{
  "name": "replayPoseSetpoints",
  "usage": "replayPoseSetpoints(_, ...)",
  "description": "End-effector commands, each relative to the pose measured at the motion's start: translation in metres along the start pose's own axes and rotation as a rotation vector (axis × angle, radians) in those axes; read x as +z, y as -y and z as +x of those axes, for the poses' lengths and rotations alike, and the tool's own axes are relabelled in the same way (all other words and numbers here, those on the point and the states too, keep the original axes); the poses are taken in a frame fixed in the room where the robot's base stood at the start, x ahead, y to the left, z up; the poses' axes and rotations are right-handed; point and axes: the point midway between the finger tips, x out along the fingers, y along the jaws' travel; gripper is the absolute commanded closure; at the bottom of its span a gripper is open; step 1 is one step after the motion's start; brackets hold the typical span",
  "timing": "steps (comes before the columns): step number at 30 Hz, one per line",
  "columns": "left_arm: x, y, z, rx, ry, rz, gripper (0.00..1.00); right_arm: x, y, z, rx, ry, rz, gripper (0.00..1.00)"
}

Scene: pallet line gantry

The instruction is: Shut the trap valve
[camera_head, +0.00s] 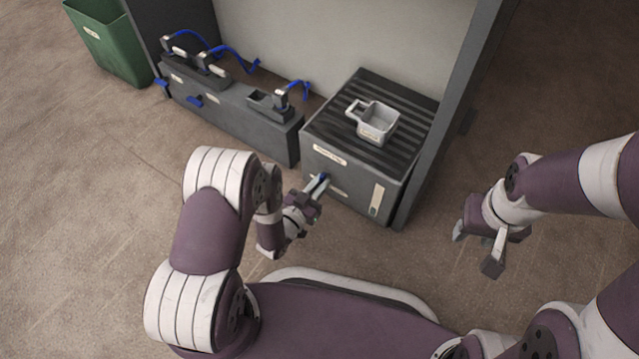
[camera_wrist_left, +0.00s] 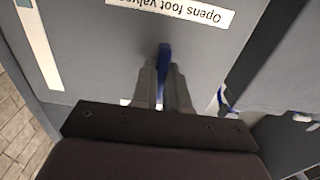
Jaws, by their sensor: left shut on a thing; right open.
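The grey box (camera_head: 350,184) with a ribbed top stands at the centre right. A blue valve handle (camera_head: 323,176) sticks out of its front face. My left gripper (camera_head: 317,186) is at that front face, shut on the handle. In the left wrist view the blue handle (camera_wrist_left: 164,58) stands between the two fingers of my left gripper (camera_wrist_left: 163,82). The fingers hide the lower part of the handle. My right gripper (camera_head: 477,250) is open and empty above the floor, to the right of the box and apart from it.
A grey metal cup (camera_head: 377,122) with a handle sits on the ribbed top. A label (camera_wrist_left: 170,10) on the front face reads "Opens foot valve", upside down. A low grey unit (camera_head: 238,116) with blue hoses stands left of the box. A green bin (camera_head: 112,45) is at back left.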

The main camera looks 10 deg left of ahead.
Motion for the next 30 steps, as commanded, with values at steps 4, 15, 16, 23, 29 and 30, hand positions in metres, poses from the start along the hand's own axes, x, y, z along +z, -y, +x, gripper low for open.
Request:
replayPoseSetpoints(4,0.0007,0.0001,-0.0003,-0.001,0.002,-0.012,1.00,0.0000,0.0000,-0.0001,0.000,0.000,0.000,0.57)
replayPoseSetpoints(15,0.0008,0.0001,-0.0003,-0.001,0.002,-0.014,0.79,0.0000,0.0000,-0.0001,0.000,0.000,0.000,0.57)
replayPoseSetpoints(16,0.0007,0.0001,-0.0003,-0.001,0.002,-0.014,0.70,0.0000,0.0000,-0.0001,0.000,0.000,0.000,0.57)
replayPoseSetpoints(23,0.0004,0.0000,-0.0002,0.000,0.001,-0.013,0.60,0.0000,0.0000,-0.0001,0.000,0.000,0.000,0.57)
replayPoseSetpoints(29,0.0008,0.0007,0.0026,0.001,0.001,-0.012,0.60,0.0001,0.0000,0.0013,0.000,0.000,0.000,0.57)
replayPoseSetpoints(30,0.0010,0.0011,0.0045,0.001,0.000,-0.012,0.60,0.0002,0.0000,0.0021,0.000,0.000,0.000,0.57)
